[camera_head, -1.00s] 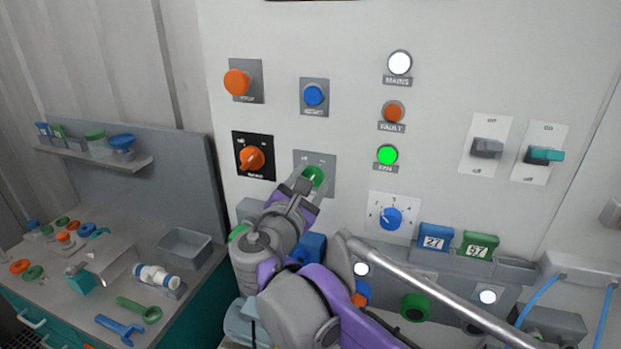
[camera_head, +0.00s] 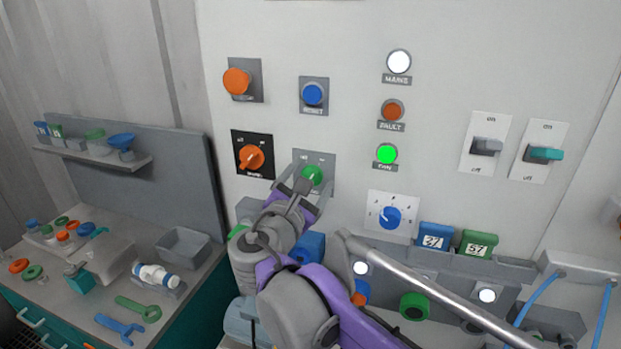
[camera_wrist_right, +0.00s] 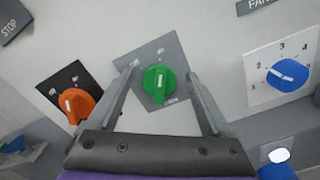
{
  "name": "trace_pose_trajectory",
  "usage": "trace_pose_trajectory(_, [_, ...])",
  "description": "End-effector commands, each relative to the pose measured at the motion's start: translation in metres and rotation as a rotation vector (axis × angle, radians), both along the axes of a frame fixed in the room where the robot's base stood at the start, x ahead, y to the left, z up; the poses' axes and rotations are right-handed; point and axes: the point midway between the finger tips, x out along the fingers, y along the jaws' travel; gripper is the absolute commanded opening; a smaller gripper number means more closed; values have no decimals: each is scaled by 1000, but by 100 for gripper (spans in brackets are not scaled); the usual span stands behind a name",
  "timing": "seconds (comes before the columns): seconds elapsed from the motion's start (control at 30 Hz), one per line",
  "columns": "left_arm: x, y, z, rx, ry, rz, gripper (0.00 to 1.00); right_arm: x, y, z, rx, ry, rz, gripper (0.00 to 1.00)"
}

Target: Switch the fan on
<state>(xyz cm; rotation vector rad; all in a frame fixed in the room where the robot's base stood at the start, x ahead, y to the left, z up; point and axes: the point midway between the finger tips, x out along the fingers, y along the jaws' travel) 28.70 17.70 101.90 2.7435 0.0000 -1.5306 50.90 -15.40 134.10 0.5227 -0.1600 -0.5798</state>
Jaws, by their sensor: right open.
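The green rotary knob (camera_head: 313,174) sits on a grey plate on the white wall panel. In the right wrist view the green knob (camera_wrist_right: 157,85) has a white mark running nearly upright; the plate's label is partly hidden. My right gripper (camera_head: 303,183) is open at the green knob. In the wrist view its two fingers stand apart on either side of the knob, with gaps between, and hold nothing. The lamp labelled FAN (camera_head: 386,154) glows green. My left gripper is not in view.
An orange knob (camera_head: 251,157) on a black plate lies left of the green knob. A blue button (camera_head: 314,95) is above, and a blue numbered dial (camera_head: 390,217) is at lower right. A grey bar (camera_head: 430,289) crosses the foreground. Two lever switches (camera_head: 487,146) are at right.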

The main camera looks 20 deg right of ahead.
Motion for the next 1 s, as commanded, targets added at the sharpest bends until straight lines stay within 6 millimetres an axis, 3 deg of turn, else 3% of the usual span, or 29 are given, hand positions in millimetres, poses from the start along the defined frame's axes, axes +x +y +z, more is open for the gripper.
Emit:
trace_pose_trajectory(0.6, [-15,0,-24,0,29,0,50,-82,56,-2,0,2,3,84])
trace_pose_trajectory(1.0, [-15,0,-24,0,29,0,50,-89,60,0,0,0,0,84])
